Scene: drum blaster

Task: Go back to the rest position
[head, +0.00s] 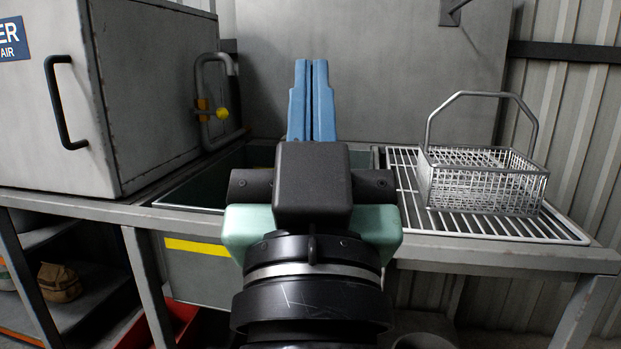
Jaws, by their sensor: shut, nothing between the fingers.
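My gripper (311,102) stands in the middle of the head view, its two blue fingers pointing up and lying together, with nothing between them. Its dark body and pale green sides hide part of the sink basin (195,262) behind it. The gripper is apart from the wire basket and the cabinet.
A wire basket (484,192) with a raised handle stands on a white wire rack (505,228) at the right. A grey cabinet (150,95) with a black handle is at the left. A pipe with a yellow valve (221,113) is beside it. A red bin (178,325) sits below the bench.

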